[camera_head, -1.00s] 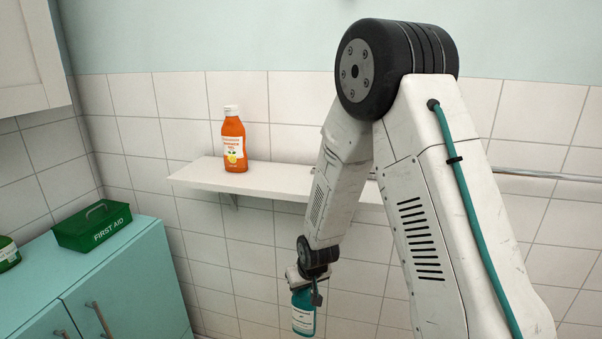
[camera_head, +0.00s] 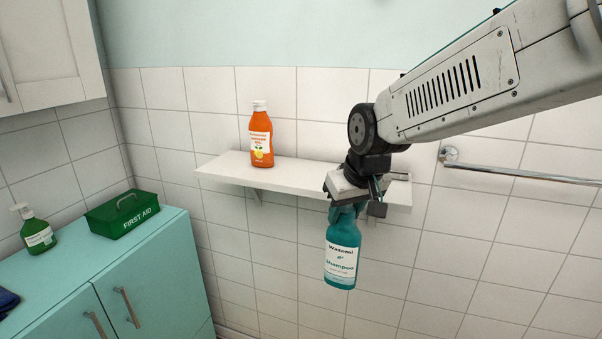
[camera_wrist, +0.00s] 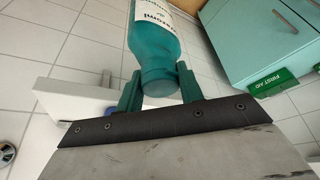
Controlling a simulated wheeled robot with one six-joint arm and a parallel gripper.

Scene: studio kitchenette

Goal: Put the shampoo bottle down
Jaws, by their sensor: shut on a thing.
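The teal shampoo bottle (camera_head: 342,250) with a white label hangs upright, slightly tilted, below my gripper (camera_head: 347,207) in the head view. My gripper is shut on its upper end. The bottle is in front of the right part of the white wall shelf (camera_head: 225,172), with its base below the shelf's level and nothing touching it from beneath. In the wrist view the bottle (camera_wrist: 158,55) sits between the two teal fingers of my gripper (camera_wrist: 160,88).
An orange bottle (camera_head: 261,136) stands on the shelf's left-middle part. A green first aid box (camera_head: 122,214) and green pump bottle (camera_head: 37,232) stand on the teal cabinet (camera_head: 150,250). A metal rail (camera_head: 520,174) is on the wall at right.

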